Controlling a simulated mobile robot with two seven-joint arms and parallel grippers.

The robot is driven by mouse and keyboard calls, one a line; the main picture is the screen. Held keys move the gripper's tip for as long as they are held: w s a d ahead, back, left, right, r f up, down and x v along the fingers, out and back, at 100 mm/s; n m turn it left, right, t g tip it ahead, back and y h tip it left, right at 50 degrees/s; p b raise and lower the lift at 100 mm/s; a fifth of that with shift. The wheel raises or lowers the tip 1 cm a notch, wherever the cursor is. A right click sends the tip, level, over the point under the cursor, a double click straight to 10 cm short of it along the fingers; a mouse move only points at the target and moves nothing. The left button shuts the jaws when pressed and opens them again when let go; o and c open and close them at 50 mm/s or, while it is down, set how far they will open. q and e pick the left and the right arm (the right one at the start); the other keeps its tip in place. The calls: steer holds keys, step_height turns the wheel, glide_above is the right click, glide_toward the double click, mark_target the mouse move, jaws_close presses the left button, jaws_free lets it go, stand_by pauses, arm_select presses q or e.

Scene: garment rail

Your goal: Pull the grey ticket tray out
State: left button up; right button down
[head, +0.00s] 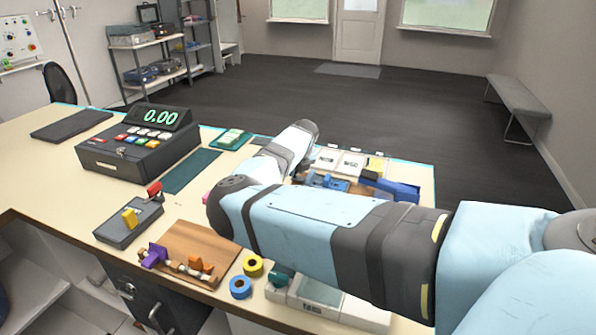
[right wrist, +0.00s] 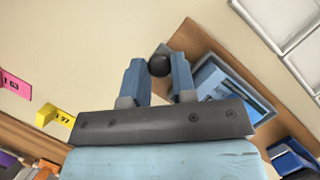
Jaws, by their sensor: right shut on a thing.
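My right gripper (right wrist: 158,68) shows in the right wrist view, with its two blue fingers on either side of a dark round knob (right wrist: 160,62). It is shut on this knob. Just right of the knob, a wooden frame (right wrist: 192,38) surrounds a grey-blue tray (right wrist: 208,74) with a blue piece in it. This looks like the ticket tray, but the join between knob and tray is hidden. In the head view my right arm covers the gripper and most of that spot. My left gripper is not in view.
White compartments (head: 325,160) and a blue item (head: 393,186) lie beyond my right arm. A cash register (head: 138,143), a lever box (head: 129,220), a wooden board (head: 190,250) and tape rolls (head: 240,287) stand on the counter's left and front.

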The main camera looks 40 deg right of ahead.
steer(key=c, duration=1.1)
jaws_free()
steer(key=shift+w+a+r, duration=0.1)
steer(key=shift+w+r, duration=0.05)
steer(key=shift+w, duration=0.1)
steer(key=shift+c, duration=0.2)
steer(key=shift+o, duration=1.1)
steer(key=shift+w, duration=0.1)
steer(key=shift+s+r, duration=0.1)
steer(key=shift+s, duration=0.1)
steer(key=b+v, duration=0.1)
steer(key=v, duration=1.2)
steer(key=shift+r, duration=0.2)
steer(key=shift+s+a+r, duration=0.1)
